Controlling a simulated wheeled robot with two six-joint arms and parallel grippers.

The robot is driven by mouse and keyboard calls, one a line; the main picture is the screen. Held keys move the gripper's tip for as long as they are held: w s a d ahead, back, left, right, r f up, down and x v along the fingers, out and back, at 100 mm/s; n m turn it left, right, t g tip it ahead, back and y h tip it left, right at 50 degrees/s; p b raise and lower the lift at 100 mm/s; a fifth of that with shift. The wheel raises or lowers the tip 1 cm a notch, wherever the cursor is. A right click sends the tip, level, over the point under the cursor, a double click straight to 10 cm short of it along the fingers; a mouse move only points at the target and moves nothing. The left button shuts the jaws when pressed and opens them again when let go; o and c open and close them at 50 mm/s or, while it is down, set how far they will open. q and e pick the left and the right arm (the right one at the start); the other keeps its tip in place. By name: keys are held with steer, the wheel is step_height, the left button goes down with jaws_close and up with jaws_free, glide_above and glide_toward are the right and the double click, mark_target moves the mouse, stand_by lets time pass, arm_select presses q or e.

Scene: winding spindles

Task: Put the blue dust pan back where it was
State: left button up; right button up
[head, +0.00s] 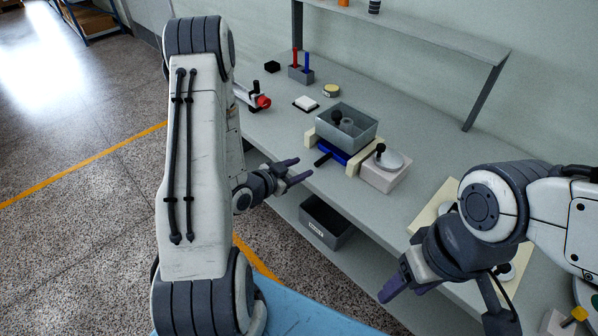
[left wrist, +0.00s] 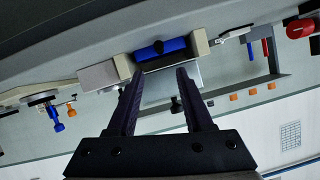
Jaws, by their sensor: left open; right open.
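The blue dust pan (head: 334,151) sits on the bench between two cream blocks, under a grey bin (head: 362,121) that hides part of it. Its black handle (head: 322,160) points out toward the bench's front edge. In the left wrist view the blue dust pan (left wrist: 172,47) shows between the blocks, beyond my fingertips. My left gripper (head: 298,170) is open and empty in front of the bench edge, a short way from the handle. My right gripper (head: 395,289) is open at the lower right, well apart from the pan.
A pale box with a round metal plate (head: 388,161) stands right of the blocks. A dark drawer-like bin (head: 326,222) sits below the bench top. A rack with red and blue rods (head: 300,74), a white pad (head: 305,104) and a red-ended tool (head: 262,102) lie further left.

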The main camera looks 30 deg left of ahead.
arm_select(q)
steer(key=s+d+r+m+g+y, duration=0.1)
steer(key=s+d+r+g, duration=0.2)
steer(key=d, duration=0.4)
steer(key=s+d+r+m+g+y, duration=0.1)
steer(key=s+d+r+g, duration=0.1)
steer(key=d+r+g, duration=0.3)
steer(key=s+d+r+g, duration=0.2)
steer(key=s+d+r, duration=0.1)
steer(key=s, duration=0.7)
steer(key=s+d+r+g, duration=0.3)
steer(key=s+d, duration=0.3)
steer(key=s, duration=0.5)
steer(key=shift+s+y, duration=0.3)
steer(key=shift+a+r, duration=0.1)
